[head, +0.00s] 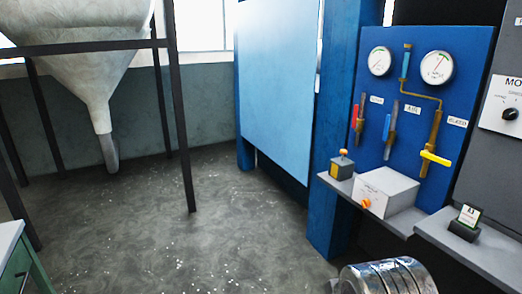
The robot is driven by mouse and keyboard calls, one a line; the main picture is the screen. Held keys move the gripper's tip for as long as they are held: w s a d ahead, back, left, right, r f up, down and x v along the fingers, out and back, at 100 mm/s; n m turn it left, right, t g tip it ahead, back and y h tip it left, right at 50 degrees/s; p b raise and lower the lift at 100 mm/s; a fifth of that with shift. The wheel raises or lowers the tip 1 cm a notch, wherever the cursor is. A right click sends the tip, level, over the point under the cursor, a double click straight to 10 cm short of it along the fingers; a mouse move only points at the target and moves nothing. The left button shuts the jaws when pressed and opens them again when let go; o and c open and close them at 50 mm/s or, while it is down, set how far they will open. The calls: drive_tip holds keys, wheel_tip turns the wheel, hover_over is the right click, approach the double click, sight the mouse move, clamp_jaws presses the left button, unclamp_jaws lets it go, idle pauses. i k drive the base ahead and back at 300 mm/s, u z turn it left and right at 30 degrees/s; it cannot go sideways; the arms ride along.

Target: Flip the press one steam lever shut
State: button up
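A blue valve panel (420,120) stands at the right in the head view. It carries a red lever (357,112), a blue lever (387,127) and a yellow lever (435,157). The red and blue levers stand upright along their short pipes; the yellow lever lies roughly crosswise on a brass pipe. Small white labels sit beside them, too small to read surely, so I cannot tell for certain which is steam. The blue press frame (340,120) stands left of the panel. My gripper is not in view.
A shelf below the panel holds a white box (385,190) with an orange button and a small grey box (342,166). A banded metal cylinder (385,279) is at the bottom edge. A hopper (95,70) on dark legs stands left. The middle floor is open, with white specks.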

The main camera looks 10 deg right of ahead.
sight(355, 125)
drive_tip(key=z, duration=0.3)
drive_tip(key=i, duration=0.8)
drive_tip(key=z, duration=0.45)
drive_tip(key=i, duration=1.35)
drive_tip(key=u, duration=0.6)
drive_tip(key=i, duration=0.75)
drive_tip(key=u, duration=0.65)
drive_tip(key=i, duration=0.6)
drive_tip(key=u, duration=0.35)
